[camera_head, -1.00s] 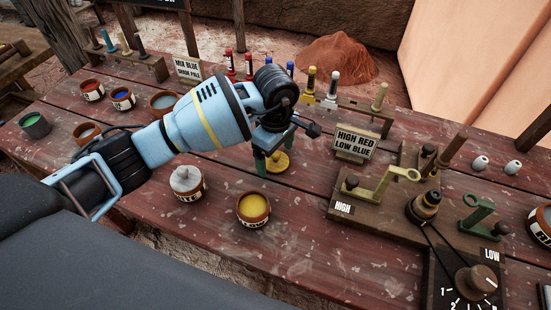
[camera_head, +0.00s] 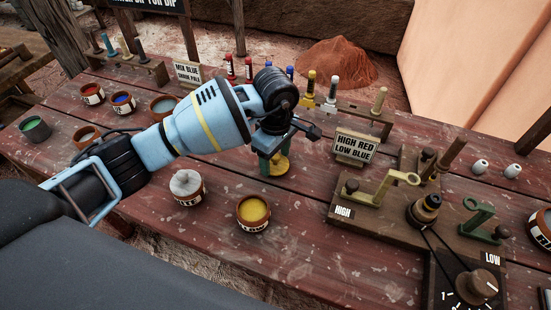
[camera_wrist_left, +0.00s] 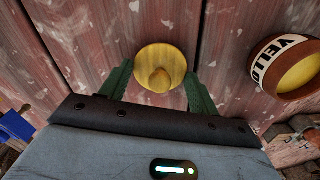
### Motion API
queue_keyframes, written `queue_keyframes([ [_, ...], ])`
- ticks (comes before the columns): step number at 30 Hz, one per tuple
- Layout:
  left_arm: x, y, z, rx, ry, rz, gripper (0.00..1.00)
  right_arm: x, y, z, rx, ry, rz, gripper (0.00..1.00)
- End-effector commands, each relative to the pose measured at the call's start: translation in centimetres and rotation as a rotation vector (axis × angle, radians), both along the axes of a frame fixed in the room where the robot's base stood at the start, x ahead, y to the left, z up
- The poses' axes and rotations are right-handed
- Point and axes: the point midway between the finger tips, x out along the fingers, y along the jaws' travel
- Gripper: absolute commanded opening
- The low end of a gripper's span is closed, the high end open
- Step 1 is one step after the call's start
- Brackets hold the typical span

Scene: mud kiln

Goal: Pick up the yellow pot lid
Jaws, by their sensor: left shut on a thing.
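The yellow pot lid (camera_head: 281,166) is a round disc with a small knob. It also shows in the left wrist view (camera_wrist_left: 160,68), between the two green fingers. My left gripper (camera_head: 275,160) is shut on the lid; in the left wrist view its fingers (camera_wrist_left: 158,85) stand on either side of it. The lid is at or close to the tabletop; I cannot tell whether it touches. The open yellow pot (camera_head: 253,211), brown with a white label, stands nearer to me and also shows in the left wrist view (camera_wrist_left: 290,67). My right gripper is out of view.
A lidded pot (camera_head: 187,186) stands left of the yellow pot. A sign (camera_head: 355,147) and a wooden lever stand marked HIGH (camera_head: 345,210) are to the right. Several coloured bottles (camera_head: 310,88) stand behind my gripper. Bare red planks lie in front.

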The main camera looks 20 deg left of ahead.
Motion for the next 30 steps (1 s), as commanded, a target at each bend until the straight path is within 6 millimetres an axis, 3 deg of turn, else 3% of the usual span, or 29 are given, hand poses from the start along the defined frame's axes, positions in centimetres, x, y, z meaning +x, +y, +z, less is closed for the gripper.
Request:
queue_keyframes([
  [15, 0.1, 0.0, 8.5, 0.0, -0.002, 0.0, 0.4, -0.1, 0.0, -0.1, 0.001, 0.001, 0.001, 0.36],
  [21, 0.0, 0.0, 9.5, 0.001, -0.001, 0.001, 0.4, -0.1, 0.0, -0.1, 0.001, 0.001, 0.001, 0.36],
  [30, 0.0, 0.0, 9.6, 0.001, -0.001, 0.001, 0.4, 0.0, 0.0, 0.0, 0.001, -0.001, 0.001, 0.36],
])
